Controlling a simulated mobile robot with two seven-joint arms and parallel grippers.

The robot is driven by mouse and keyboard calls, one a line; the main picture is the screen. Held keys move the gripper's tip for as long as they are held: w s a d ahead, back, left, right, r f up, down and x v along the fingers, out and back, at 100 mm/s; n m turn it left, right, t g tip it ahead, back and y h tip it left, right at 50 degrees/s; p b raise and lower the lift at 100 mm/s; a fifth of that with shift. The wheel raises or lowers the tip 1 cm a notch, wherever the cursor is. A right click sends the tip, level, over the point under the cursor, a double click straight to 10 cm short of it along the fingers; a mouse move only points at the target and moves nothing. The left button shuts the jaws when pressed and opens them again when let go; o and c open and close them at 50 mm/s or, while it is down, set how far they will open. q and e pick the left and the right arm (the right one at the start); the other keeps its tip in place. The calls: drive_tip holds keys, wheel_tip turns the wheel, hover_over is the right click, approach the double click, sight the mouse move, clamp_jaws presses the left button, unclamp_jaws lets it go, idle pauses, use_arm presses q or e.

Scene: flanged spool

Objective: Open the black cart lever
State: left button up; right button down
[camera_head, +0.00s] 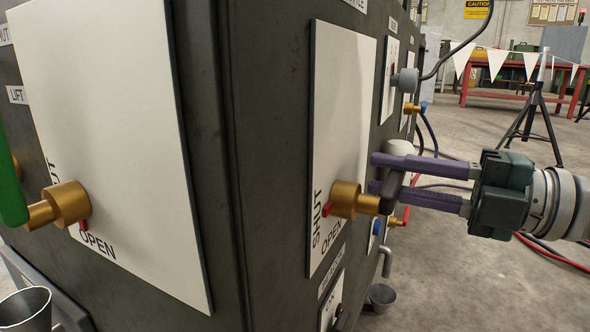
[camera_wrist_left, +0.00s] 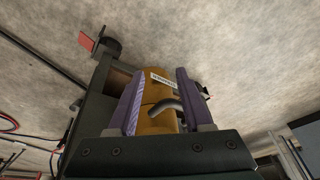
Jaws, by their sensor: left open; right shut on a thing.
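The black lever (camera_head: 390,190) sits on a brass valve (camera_head: 345,199) on a white panel marked SHUT and OPEN. A small red pointer (camera_head: 327,210) shows at the valve's lower left, close to the end of the word SHUT. My right gripper (camera_head: 383,174) comes in from the right, its purple fingers shut on the black lever, which they partly hide. My left gripper (camera_wrist_left: 155,80) shows only in the left wrist view, its purple fingers apart. An orange-brown labelled block and a grey hook-shaped part show between them; contact cannot be told.
Another brass valve (camera_head: 68,203) with a green lever (camera_head: 10,170) is on the left panel. A grey knob (camera_head: 405,80) and cables are beyond the right panel. Metal cups (camera_head: 25,308) hang low. A tripod (camera_head: 535,110) stands on open floor at the right.

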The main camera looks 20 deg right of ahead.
drive_tip(key=shift+r, duration=0.1)
drive_tip(key=shift+s+a+r+n+p, duration=0.1)
drive_tip(key=shift+r+n+p, duration=0.85)
drive_tip(key=shift+n, duration=0.55)
drive_tip(key=r+n, duration=0.1)
drive_tip(key=n+p, duration=0.1)
drive_tip(key=n, duration=0.1)
drive_tip(key=s+a+r+n, duration=0.1)
drive_tip(key=shift+r, duration=0.35)
drive_tip(key=n, duration=0.1)
drive_tip(key=a+r+n, duration=0.1)
drive_tip(key=s+n+p, duration=0.1)
drive_tip(key=n, duration=0.1)
drive_tip(key=shift+a+r, duration=0.15)
drive_tip(key=shift+r, duration=0.15)
drive_tip(key=shift+s+a+r+n, duration=0.15)
drive_tip(key=shift+s+a+n, duration=0.2)
drive_tip(key=shift+n, duration=0.4)
drive_tip(key=shift+s+a+r+n, duration=0.2)
drive_tip(key=shift+a+n, duration=0.1)
drive_tip(key=shift+n, duration=0.5)
drive_tip(key=shift+s+a+r+n, duration=0.15)
drive_tip(key=shift+s+a+n, duration=0.2)
drive_tip(key=shift+n, duration=0.4)
drive_tip(key=c, duration=0.7)
unclamp_jaws()
